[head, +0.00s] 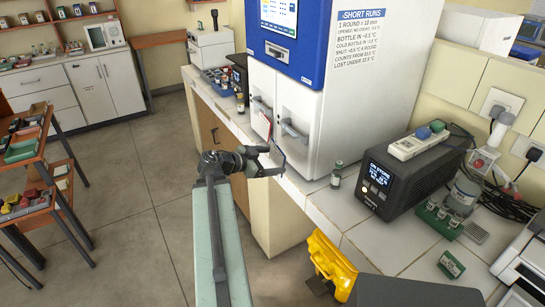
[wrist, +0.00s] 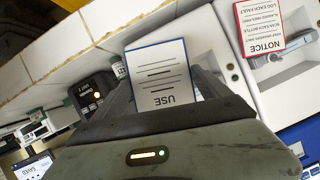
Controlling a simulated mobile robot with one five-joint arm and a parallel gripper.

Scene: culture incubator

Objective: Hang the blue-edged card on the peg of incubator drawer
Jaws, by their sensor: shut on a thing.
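The blue-edged card (wrist: 160,75) reads "USE", upside down in the wrist view. My gripper (head: 273,163) is shut on it; in the head view the card (head: 278,152) shows nearly edge-on as a thin dark-edged sliver. The card is in front of the incubator's (head: 335,85) lower drawer fronts, close to the right drawer (head: 297,105) and its grey handle (head: 294,130). I cannot tell if it touches. A red-edged NOTICE card (wrist: 262,30) hangs by the left drawer's handle; it also shows in the head view (head: 262,125). The right drawer's peg cannot be made out.
A small green-capped bottle (head: 336,175) stands on the tiled counter right of my gripper. A black display unit (head: 415,172) is farther right. A yellow bin (head: 331,265) is below the counter edge. Blue racks (head: 222,80) stand at the left; the floor on the left is open.

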